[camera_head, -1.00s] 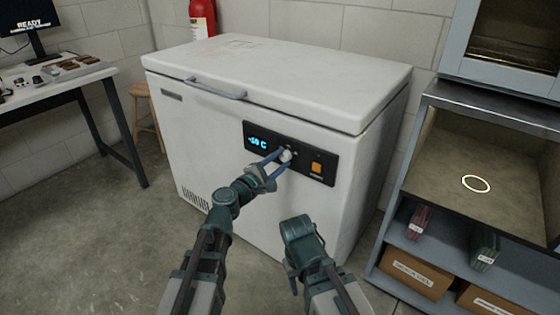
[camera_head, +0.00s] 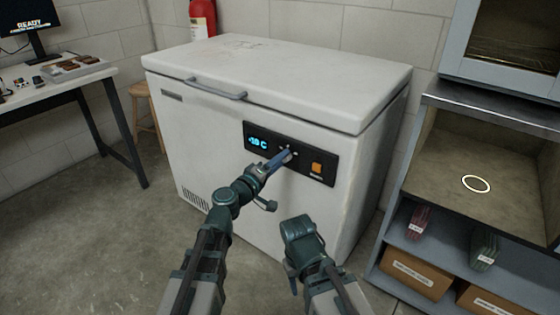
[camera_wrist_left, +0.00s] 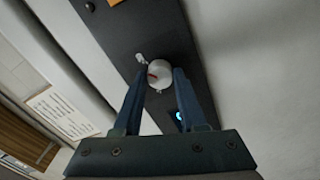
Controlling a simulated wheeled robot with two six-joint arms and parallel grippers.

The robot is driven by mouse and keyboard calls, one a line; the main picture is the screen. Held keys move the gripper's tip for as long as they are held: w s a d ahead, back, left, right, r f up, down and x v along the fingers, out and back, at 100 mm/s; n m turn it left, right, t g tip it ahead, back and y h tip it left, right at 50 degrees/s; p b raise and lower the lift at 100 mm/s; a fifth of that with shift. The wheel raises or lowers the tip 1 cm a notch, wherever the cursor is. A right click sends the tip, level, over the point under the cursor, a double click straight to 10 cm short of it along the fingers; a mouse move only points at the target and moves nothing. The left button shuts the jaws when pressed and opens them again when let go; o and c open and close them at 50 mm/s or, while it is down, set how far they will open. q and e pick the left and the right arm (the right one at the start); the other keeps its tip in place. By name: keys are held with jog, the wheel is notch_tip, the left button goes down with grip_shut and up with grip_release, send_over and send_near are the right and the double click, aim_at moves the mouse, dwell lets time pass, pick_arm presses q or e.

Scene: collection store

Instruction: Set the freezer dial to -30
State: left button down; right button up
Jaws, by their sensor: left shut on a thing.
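The white chest freezer (camera_head: 215,150) stands in front of me with a dark control panel (camera_head: 262,130) on its front. A blue display (camera_head: 257,143) glows on the panel; it seems to read -10 C, but the digits are small. My left gripper (camera_head: 286,156) is shut on the dial, its blue fingers turned over in the head view. The left wrist view shows the round white dial (camera_wrist_left: 160,77) with a red mark, between the two fingertips (camera_wrist_left: 163,80). The fingers hide most of the dial in the head view.
An orange switch (camera_head: 317,167) sits right of the dial. A shelf unit (camera_head: 440,160) with boxes stands at the right. A desk (camera_head: 60,83) and a wooden stool (camera_head: 140,90) are at the left.

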pick_arm(q)
jog(key=shift+m, duration=0.8)
jog(key=shift+c, duration=2.3)
grip_release()
jog(key=shift+s, duration=0.1)
